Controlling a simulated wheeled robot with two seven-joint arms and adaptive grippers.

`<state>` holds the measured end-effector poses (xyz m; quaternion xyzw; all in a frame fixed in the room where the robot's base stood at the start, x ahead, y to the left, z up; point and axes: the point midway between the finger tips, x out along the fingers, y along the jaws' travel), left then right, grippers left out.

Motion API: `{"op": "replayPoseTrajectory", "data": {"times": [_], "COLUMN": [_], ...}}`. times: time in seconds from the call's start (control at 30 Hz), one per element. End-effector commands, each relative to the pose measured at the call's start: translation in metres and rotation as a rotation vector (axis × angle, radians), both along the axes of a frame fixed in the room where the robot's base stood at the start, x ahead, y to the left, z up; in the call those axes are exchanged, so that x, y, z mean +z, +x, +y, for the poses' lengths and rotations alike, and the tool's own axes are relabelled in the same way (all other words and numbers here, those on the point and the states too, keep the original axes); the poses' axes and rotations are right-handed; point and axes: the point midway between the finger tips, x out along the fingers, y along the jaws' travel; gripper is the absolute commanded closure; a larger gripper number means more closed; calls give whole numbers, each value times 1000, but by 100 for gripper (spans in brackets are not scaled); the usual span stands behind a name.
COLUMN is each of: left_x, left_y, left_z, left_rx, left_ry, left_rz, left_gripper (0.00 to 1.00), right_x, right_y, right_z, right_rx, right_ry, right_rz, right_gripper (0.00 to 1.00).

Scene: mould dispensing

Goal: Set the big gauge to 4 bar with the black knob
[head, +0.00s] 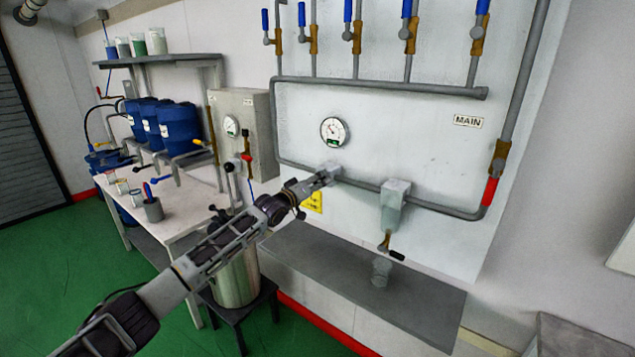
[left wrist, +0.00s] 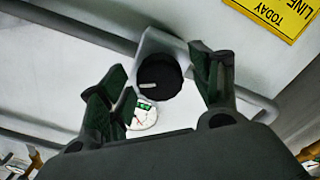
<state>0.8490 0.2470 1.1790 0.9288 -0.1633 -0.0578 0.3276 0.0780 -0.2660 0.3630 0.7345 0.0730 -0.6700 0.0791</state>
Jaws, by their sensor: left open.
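The big gauge (head: 334,131) is a round white dial on the white wall panel; its needle is too small to read surely. It also shows in the left wrist view (left wrist: 143,117) with a green mark. My left gripper (head: 318,183) is at the grey regulator block (head: 332,168) below the gauge. In the left wrist view, the black knob (left wrist: 160,77) with a white pointer mark sits between the open fingers of the left gripper (left wrist: 158,68). Gaps show between fingers and knob. In the head view the knob is hidden by the gripper. My right gripper is not in view.
A grey pipe (head: 445,208) runs along the panel beside the block. A clear-bowled unit (head: 391,205) hangs from it to the right. A yellow label (head: 312,201) is just below the gripper. A smaller gauge (head: 231,126) is on a box at left. A grey shelf (head: 350,275) juts out below.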

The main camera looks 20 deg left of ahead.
Motion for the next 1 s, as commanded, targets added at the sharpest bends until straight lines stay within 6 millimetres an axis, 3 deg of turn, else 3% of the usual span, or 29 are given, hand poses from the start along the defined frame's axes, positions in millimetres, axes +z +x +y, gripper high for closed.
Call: {"op": "replayPoseTrajectory", "data": {"times": [0.5,0.87,1.0], "left_x": [0,0,0], "left_y": [6,5,5], "left_z": [-2,-2,-2], "left_rx": [0,0,0], "left_ry": [2,1,5], "left_rz": [-1,0,-2], "left_gripper": [37,82,82], "right_x": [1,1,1], "right_y": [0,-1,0], "right_z": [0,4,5], "right_rx": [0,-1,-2], "right_ry": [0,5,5], "right_rz": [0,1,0], "right_gripper": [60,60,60]}}
